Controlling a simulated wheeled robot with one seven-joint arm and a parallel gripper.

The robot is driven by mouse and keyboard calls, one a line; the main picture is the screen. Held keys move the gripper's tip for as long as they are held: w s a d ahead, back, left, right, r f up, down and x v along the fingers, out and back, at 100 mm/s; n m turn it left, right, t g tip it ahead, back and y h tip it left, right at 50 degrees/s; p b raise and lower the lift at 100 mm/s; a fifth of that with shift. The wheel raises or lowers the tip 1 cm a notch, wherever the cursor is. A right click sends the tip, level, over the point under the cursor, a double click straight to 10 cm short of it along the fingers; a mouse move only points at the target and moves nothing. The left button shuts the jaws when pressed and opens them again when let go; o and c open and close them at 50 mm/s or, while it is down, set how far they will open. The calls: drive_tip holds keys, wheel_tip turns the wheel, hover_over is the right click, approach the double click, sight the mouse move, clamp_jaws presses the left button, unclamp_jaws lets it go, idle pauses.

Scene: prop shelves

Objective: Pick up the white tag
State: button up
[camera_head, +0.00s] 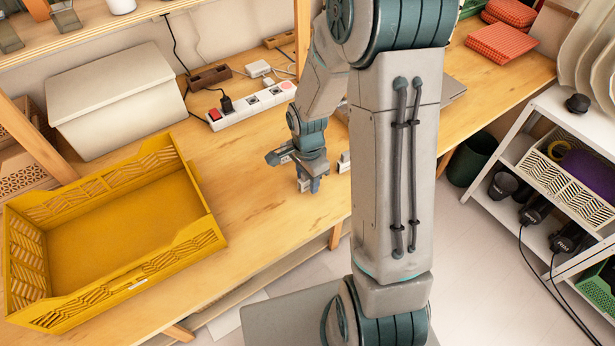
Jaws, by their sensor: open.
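My gripper (309,184) points down low over the wooden table, close to its front edge, in the middle of the head view. It is open. A small white piece (344,162) shows just right of the gripper, partly hidden by my arm; it may be the white tag, but it is too small to tell. I cannot tell whether anything lies between the fingertips. My arm hides the table behind and to the right of the gripper.
A yellow crate (30,217), with a small pale label on its front, stands on the table (250,200) at left. Behind are a white lidded box (110,98) and a power strip (250,106). A white shelf (520,150) stands at right. Table between crate and gripper is clear.

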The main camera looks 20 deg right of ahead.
clamp_jaws()
drive_tip(key=shift+r, duration=0.1)
idle(0.3)
